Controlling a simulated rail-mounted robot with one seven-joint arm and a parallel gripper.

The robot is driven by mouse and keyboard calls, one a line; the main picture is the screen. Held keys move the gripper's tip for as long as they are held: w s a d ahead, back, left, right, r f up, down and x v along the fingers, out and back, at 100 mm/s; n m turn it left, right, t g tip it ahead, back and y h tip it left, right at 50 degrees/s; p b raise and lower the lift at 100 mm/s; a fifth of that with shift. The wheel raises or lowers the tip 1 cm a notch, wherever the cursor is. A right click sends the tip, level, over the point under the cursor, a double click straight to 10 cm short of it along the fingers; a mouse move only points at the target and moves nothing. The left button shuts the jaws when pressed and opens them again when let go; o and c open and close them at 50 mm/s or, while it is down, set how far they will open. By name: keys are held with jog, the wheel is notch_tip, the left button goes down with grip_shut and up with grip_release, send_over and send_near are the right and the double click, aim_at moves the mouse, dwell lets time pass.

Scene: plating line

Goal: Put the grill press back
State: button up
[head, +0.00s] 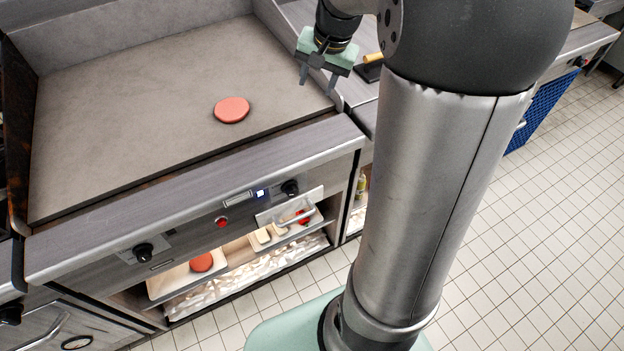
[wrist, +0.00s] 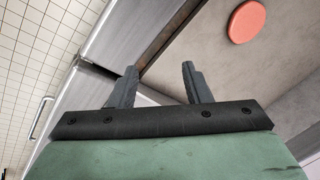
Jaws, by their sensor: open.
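The grill press (head: 368,72), a dark plate with a tan handle, sits on the counter just right of the griddle in the head view. My arm partly hides it, and I cannot make it out in the wrist view. My gripper (head: 317,85) is open and empty above the griddle's right edge, to the left of the press and apart from it. Its two spread fingers also show in the wrist view (wrist: 159,68), with nothing between them. A round red patty (head: 232,110) lies on the griddle (head: 120,125); it also shows in the wrist view (wrist: 247,22).
Most of the griddle is bare, with raised walls at the back and left. Below its front panel with knobs (head: 290,188), a shelf holds a white tray with a red patty (head: 201,262) and other food trays. A blue crate (head: 543,108) stands at the right.

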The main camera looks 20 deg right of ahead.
jog(key=s+a+f+n+g, duration=0.1)
jog(key=s+a+f+n, duration=0.1)
jog(key=s+a, duration=0.2)
jog(key=s+a+f+n, duration=0.2)
jog(key=s+a+n, duration=0.1)
jog(key=s, duration=0.8)
jog(key=s+a+f+n+g+h, duration=0.1)
jog(key=s+a+f+n, duration=0.1)
jog(key=s+a, duration=0.3)
jog(key=s+n, duration=0.1)
jog(key=s, duration=0.2)
jog(key=shift+g, duration=0.3)
